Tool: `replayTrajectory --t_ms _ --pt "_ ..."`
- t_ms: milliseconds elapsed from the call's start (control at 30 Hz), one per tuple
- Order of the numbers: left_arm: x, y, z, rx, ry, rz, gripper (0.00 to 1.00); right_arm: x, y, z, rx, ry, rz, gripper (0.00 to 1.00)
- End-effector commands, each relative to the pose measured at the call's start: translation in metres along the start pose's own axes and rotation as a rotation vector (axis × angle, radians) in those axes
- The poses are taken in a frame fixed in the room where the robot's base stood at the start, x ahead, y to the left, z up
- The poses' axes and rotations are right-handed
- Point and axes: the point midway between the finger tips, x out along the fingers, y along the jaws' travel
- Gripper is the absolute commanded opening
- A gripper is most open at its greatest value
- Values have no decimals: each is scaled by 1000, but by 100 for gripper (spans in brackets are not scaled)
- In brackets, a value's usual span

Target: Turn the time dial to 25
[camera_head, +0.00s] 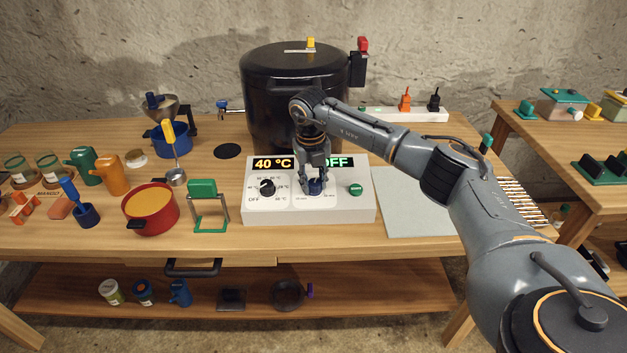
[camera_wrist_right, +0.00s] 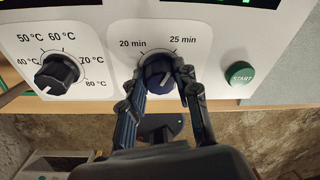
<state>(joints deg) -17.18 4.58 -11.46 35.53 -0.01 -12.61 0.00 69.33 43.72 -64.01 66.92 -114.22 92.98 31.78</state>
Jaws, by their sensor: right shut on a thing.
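The time dial (camera_wrist_right: 158,70) is a dark blue knob on the white control box (camera_head: 260,208), below the labels 20 min and 25 min. My right gripper (camera_wrist_right: 159,78) has one finger on each side of the dial and is shut on it. In the head view my right gripper (camera_head: 315,180) comes down on the box from above and hides much of the dial. The time display (camera_head: 338,162) reads OFF, its left edge covered by the gripper. A pale mark shows on the dial, but its exact direction is hard to tell. My left gripper is not in view.
The temperature dial (camera_wrist_right: 57,74) is left of the time dial, under a display (camera_head: 273,164) reading 40 °C. A green START button (camera_wrist_right: 239,73) is to the right. A black canner (camera_head: 270,100) stands behind; a red pot (camera_head: 165,222) and green stand (camera_head: 202,188) are left.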

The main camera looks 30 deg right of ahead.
Motion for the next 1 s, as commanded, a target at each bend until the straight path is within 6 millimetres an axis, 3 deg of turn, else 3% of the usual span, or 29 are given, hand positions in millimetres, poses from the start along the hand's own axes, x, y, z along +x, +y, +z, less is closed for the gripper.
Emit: replayTrajectory --t_ms 400,933,967,1000 --pt "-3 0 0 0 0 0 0 -1 -1 0 180 -2 28 0" --pt "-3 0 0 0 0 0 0 0 -1 0 202 -3 31 0" --pt "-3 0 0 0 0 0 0 0 -1 1 202 -3 31 33" --pt "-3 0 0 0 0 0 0 0 -1 1 202 -3 32 41"
